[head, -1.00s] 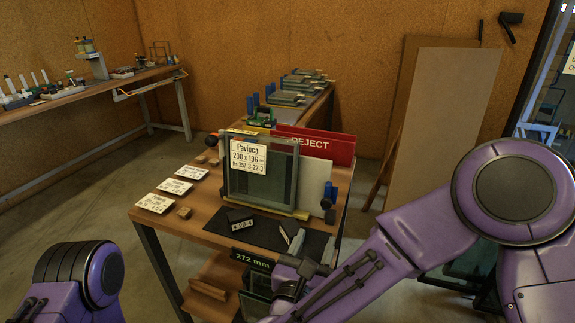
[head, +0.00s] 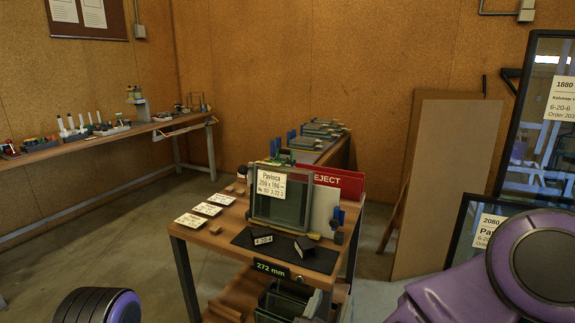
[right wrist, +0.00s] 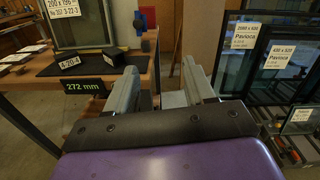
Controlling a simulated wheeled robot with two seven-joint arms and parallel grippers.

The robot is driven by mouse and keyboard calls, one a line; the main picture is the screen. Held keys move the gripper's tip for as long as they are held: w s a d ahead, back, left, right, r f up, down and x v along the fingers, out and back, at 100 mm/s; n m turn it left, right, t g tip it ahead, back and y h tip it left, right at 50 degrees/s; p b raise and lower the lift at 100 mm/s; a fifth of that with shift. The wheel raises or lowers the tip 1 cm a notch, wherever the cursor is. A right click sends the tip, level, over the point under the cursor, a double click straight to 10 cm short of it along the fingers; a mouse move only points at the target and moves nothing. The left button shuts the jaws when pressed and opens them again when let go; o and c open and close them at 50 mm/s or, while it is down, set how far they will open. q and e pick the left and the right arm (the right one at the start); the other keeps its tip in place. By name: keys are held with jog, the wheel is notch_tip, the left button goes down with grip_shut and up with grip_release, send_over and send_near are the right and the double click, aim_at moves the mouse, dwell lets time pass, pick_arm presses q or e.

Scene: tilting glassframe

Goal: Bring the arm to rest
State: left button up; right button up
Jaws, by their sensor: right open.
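My right gripper (right wrist: 160,75) is open and empty in the right wrist view, its two grey fingers apart. It is in front of the workbench's front edge, with open space between the fingers. In the head view my right arm (head: 480,280) comes in at the lower right. Only a purple piece of my left arm (head: 97,307) shows at the bottom left; the left gripper is out of the picture. A glass pane in a grey-green frame (head: 290,207), tagged Pavloca, stands upright on the wooden bench (head: 200,238). The same frame shows in the right wrist view (right wrist: 95,28).
A dark mat (head: 313,262) with small black blocks lies before the frame. A red REJECT sign (head: 345,182) stands behind. A 272 mm label (head: 271,270) hangs on the bench front. Large tagged panes (head: 545,190) stand at right. Floor left of the bench is clear.

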notch_tip(320, 180, down, 13)
jog(key=n+g+y, duration=0.2)
jog(key=n+y, duration=0.4)
jog(key=n, duration=1.5)
jog(key=s+d+f+n+g+p, duration=0.2)
jog(key=s+d+f+n+g, duration=0.4)
jog(key=f, duration=0.4)
pick_arm(q)
notch_tip(320, 180, up, 3)
jog(key=shift+w+a+r+p, duration=0.1)
jog(key=shift+p, duration=0.55)
pick_arm(e)
jog(key=s+d+f+n+g+h, duration=0.1)
jog(key=s+d+f+n+g, duration=0.1)
jog(key=s+d+f, duration=0.3)
jog(key=s+d+f+n+g+h, duration=0.1)
jog(key=s+d+f+n+g, duration=0.2)
jog(key=s+d, duration=0.8)
jog(key=shift+s+f, duration=0.95)
jog(key=shift+s, duration=0.3)
jog(key=shift+w, duration=0.1)
